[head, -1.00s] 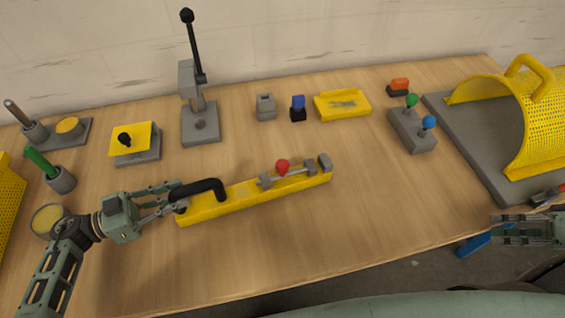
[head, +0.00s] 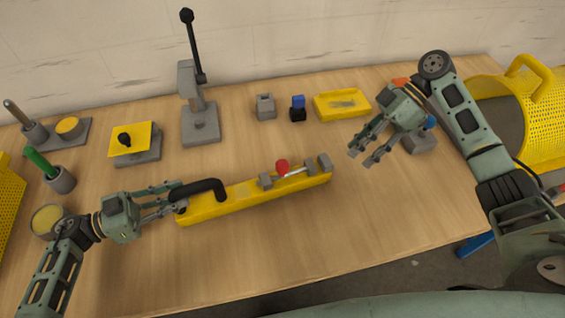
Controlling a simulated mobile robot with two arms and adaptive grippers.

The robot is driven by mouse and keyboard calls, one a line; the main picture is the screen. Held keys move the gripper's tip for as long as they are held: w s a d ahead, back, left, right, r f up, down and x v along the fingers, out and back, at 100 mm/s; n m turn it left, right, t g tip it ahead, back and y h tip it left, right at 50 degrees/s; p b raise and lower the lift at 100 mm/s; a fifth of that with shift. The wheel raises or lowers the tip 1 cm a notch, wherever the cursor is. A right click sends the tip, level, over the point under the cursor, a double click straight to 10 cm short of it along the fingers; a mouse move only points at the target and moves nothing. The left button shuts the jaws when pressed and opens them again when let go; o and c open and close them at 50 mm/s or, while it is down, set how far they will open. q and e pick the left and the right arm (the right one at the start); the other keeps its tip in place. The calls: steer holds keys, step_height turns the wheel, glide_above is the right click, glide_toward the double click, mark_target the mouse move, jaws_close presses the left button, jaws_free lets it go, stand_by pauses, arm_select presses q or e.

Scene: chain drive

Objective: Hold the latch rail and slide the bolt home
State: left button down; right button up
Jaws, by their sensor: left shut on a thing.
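The yellow latch rail (head: 235,200) lies slanted across the middle of the table, with a black handle (head: 208,187) at its left end. The bolt (head: 293,173) is a thin grey rod with a red knob (head: 282,166), lying on the rail's right half among small grey blocks. A grey end block (head: 325,163) stands at the rail's right end. My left gripper (head: 176,198) is shut on the black handle. My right gripper (head: 361,158) is open and empty, above the table to the right of the rail's end, apart from the bolt.
A yellow tray (head: 342,105), a blue-and-black block (head: 298,108) and a grey block (head: 265,106) stand behind the rail. A lever press (head: 200,122) stands back left. A yellow mesh guard (head: 545,130) stands at the right. The table in front of the rail is clear.

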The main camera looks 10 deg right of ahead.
mark_target(284, 160)
steer(key=w+a+r+n+h, duration=0.2)
steer(key=a+r+n, duration=0.2)
steer(key=a, duration=0.4)
steer(key=w+a+r+n+h, duration=0.1)
steer(key=a+r+n+h, duration=0.15)
steer(key=a, duration=0.45)
steer(key=shift+n, duration=0.35)
steer(key=x, duration=1.1)
steer(key=shift+w+a+f, duration=0.1)
steer(key=shift+w+a, duration=0.2)
steer(key=shift+a, duration=0.15)
jaws_close()
